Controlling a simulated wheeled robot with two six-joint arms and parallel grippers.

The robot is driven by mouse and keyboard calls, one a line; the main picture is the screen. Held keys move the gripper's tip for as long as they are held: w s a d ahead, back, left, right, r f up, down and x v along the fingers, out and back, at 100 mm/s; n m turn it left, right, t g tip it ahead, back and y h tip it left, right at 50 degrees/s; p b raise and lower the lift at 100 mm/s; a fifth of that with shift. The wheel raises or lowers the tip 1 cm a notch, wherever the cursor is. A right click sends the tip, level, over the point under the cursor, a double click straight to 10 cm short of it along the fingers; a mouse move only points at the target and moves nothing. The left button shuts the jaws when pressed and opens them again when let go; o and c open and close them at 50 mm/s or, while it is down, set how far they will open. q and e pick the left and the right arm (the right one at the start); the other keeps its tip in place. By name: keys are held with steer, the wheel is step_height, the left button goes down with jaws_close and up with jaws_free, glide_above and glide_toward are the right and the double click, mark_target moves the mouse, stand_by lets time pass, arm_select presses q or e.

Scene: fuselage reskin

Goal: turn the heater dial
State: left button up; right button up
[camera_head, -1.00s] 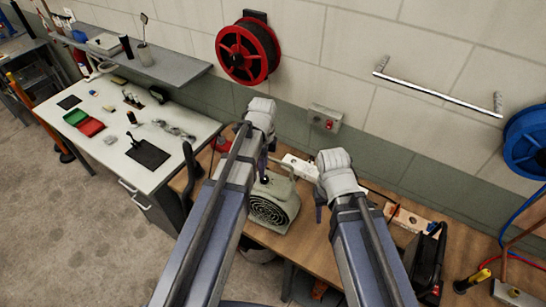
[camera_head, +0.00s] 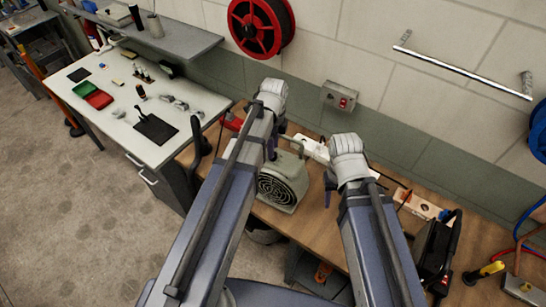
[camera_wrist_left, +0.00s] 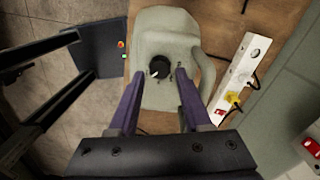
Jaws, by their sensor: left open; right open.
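The heater (camera_head: 285,188) is a grey-green fan unit with a round grille and a handle, standing on the wooden bench. Its top shows in the left wrist view (camera_wrist_left: 165,28), with a black dial (camera_wrist_left: 159,67) carrying a white pointer mark. My left gripper (camera_head: 271,149) is above the heater. In the left wrist view its two purple fingers (camera_wrist_left: 159,76) are open, one on each side of the dial in the picture; I cannot tell whether they touch it. My right gripper (camera_head: 328,191) is to the right of the heater, its fingers mostly hidden by its wrist.
A white power strip (camera_wrist_left: 241,66) with a yellow plug (camera_wrist_left: 232,97) lies on the bench beside the heater. A grey wall box (camera_head: 340,96) with a red switch is behind. A black case (camera_head: 436,252) stands at the bench's right. A white table (camera_head: 110,100) with small items is at left.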

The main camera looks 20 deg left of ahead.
arm_select(q)
step_height(320, 180, down, 3)
steer(key=shift+r+b, duration=0.15)
steer(key=shift+b, duration=0.7)
arm_select(e)
step_height(320, 180, down, 3)
steer(key=shift+r, duration=0.2)
arm_select(q)
jaws_close()
